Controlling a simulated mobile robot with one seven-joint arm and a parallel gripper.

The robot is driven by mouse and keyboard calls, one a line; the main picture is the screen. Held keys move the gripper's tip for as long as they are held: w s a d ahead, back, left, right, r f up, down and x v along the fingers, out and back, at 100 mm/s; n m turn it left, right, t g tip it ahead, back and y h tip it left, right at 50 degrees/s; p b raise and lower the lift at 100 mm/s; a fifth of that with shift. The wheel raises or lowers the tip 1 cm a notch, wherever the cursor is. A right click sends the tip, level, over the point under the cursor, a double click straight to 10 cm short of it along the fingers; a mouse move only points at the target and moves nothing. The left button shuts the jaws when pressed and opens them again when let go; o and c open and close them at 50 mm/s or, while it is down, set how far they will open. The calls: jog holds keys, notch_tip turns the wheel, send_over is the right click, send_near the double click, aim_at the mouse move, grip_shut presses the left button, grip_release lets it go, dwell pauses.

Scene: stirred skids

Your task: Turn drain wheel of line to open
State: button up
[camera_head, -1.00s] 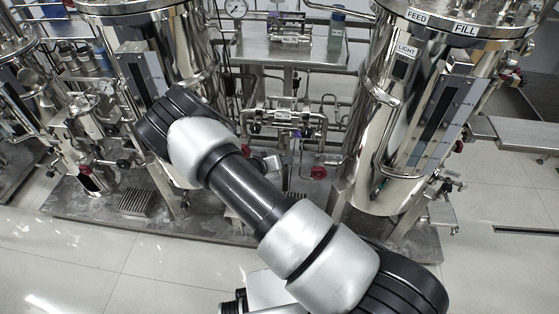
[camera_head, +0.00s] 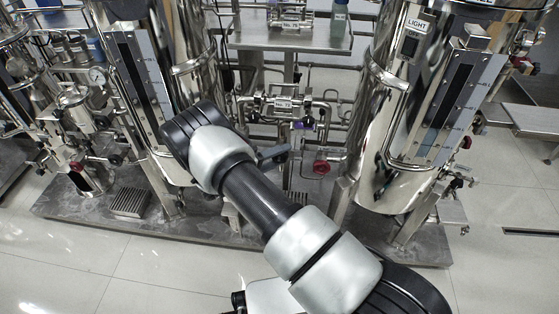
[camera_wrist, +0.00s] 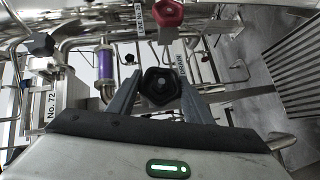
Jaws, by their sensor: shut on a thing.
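A black lobed handwheel (camera_wrist: 160,87) is in the middle of the wrist view. My gripper (camera_wrist: 161,80) has one finger on each side of it and is shut on it. A label that appears to read "DRAIN" (camera_wrist: 180,50) is just beyond the wheel, partly covered. A red handwheel (camera_wrist: 168,13) stands above it in the wrist view, apart from my fingers. In the head view, my arm hides most of the gripped area. A red wheel (camera_head: 321,167) shows right of my arm there.
A purple-banded cylinder (camera_wrist: 105,66) and a "No. 72" tag (camera_wrist: 52,105) are left of my gripper, among close pipes. Another black knob (camera_wrist: 40,44) is at upper left. A large steel tank (camera_head: 395,150) stands right of my arm. The tiled floor (camera_head: 160,270) in front is clear.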

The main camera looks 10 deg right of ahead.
jog(key=shift+w, duration=0.1)
dwell(0.5)
jog(key=o, duration=1)
jog(key=shift+a, duration=0.1)
jog(key=v, duration=0.5)
jog(key=p+v, duration=0.1)
jog(key=v, duration=0.5)
jog(key=p+v, duration=0.1)
jog(key=v, duration=0.5)
jog(key=shift+a+f, duration=0.1)
jog(key=shift+f, duration=0.15)
